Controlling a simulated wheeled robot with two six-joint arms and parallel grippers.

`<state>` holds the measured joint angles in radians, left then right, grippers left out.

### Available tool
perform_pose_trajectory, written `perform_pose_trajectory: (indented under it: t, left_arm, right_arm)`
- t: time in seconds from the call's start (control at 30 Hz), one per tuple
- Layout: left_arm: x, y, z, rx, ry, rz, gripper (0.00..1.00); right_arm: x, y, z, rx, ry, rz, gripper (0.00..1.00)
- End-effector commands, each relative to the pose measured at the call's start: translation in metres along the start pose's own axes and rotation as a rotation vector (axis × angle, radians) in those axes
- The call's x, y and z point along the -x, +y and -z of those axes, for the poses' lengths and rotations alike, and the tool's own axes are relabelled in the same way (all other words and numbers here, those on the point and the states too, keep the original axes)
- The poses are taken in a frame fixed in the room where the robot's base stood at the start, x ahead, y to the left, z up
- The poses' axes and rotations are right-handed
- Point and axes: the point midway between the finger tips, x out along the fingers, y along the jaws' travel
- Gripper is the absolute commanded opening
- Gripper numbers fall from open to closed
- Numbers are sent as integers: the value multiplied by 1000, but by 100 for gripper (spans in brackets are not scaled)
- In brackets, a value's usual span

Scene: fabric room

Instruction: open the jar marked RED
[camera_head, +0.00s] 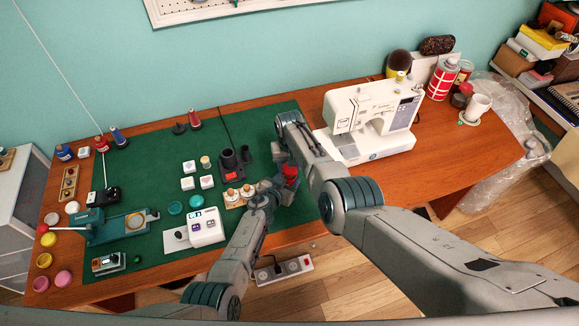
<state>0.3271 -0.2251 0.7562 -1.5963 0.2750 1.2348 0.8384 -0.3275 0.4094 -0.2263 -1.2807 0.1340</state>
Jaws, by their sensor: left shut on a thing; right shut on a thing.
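A small red jar (290,171) is at the right part of the green mat (262,127), between my two grippers and partly hidden by them. Its marking cannot be read. My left gripper (276,185) comes in from the front and is shut on the jar low down. My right gripper (284,160) reaches in from above and is shut on the jar's upper part. The lid cannot be told apart from the body at this size.
A wooden holder (236,201) with small pieces and dark cylinders (229,158) stand just left of the grippers. A white sewing machine (371,119) stands to the right. A white device (206,227) is near the front. Bare table lies beyond the mat's right edge.

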Motion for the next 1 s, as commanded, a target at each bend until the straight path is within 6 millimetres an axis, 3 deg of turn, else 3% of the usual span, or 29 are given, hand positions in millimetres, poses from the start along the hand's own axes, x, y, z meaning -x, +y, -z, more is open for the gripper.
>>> perform_pose_trajectory:
  t: [0.47, 0.8, 1.0]
  left_arm:
    - [0, 0, -1, 0, -1, 0, 0]
    - [0, 0, -1, 0, -1, 0, 0]
    - [0, 0, -1, 0, -1, 0, 0]
  right_arm:
    - [4, 0, -1, 0, -1, 0, 19]
    - [40, 1, -1, -1, 0, 0, 19]
    - [43, 1, -1, 0, -2, -1, 19]
